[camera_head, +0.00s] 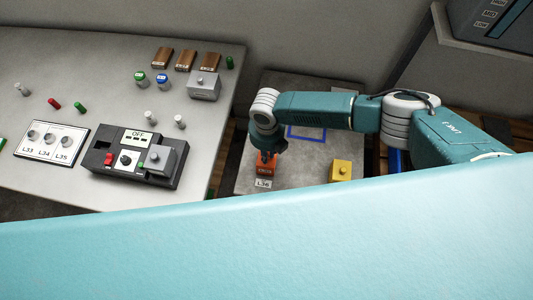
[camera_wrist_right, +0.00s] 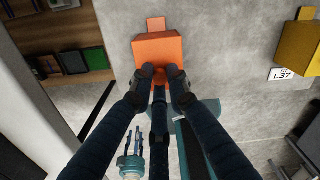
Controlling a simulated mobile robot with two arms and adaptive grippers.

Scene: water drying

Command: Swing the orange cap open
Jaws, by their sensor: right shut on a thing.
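The orange cap (camera_head: 265,169) sits on the grey slab to the right of the table, just behind the L36 label (camera_head: 263,184). In the right wrist view the orange cap (camera_wrist_right: 158,49) is at the top centre. My right gripper (camera_head: 266,155) reaches down onto it from above. In the right wrist view its dark fingertips (camera_wrist_right: 165,74) are closed on the cap's near edge, hiding part of it. Whether the cap is tilted is hard to tell. My left gripper is not in view.
A yellow cap (camera_head: 341,171) stands to the right on the same slab; its L37 label (camera_wrist_right: 283,74) shows in the wrist view. The table at left holds a control box (camera_head: 135,160) marked OFF and a white L33–L35 plate (camera_head: 51,142). Bare slab lies between the caps.

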